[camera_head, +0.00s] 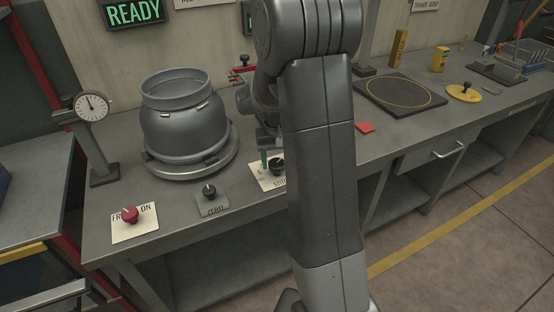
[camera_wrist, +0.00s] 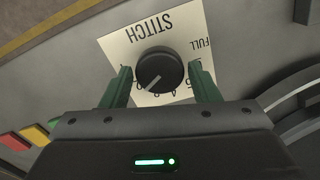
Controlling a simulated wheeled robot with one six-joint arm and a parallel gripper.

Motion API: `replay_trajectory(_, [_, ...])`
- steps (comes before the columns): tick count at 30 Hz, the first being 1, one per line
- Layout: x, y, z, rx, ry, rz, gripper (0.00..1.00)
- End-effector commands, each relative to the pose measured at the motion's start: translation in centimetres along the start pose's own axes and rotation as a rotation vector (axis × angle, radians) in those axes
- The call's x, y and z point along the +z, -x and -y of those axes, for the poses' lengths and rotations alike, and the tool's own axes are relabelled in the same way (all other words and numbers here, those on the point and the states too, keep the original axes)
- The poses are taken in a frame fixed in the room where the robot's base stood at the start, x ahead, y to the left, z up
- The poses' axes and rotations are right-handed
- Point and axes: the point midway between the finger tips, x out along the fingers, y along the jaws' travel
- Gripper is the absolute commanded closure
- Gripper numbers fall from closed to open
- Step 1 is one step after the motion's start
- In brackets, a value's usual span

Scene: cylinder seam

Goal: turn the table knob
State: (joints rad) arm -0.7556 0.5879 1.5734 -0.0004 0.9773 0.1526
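A black knob (camera_head: 277,166) on a white STITCH card (camera_head: 254,167) sits on the bench, partly hidden by my arm. In the wrist view the black knob (camera_wrist: 158,68) has a pale pointer line toward the lower left. My gripper (camera_wrist: 160,78) is open, with one green finger on each side of this knob; gaps show beside it. Whether the fingertips are level with the knob or above it, I cannot tell. A red knob (camera_head: 130,214) on a white card with FR… and ON stands at the bench's front left. A black knob (camera_head: 209,191) sits on a grey ZERO plate.
A grey metal vessel (camera_head: 185,122) stands on a round base behind the knobs. A dial gauge (camera_head: 92,107) on a stand is left of it. A red pad (camera_head: 364,127) and a dark mat with a yellow ring (camera_head: 402,104) lie to the right.

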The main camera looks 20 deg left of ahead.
Motion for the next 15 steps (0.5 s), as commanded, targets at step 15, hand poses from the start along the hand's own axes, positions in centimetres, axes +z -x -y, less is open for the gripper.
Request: replay_trajectory(15, [0.0,1.6,0.0,0.000,-0.001,-0.001,0.32])
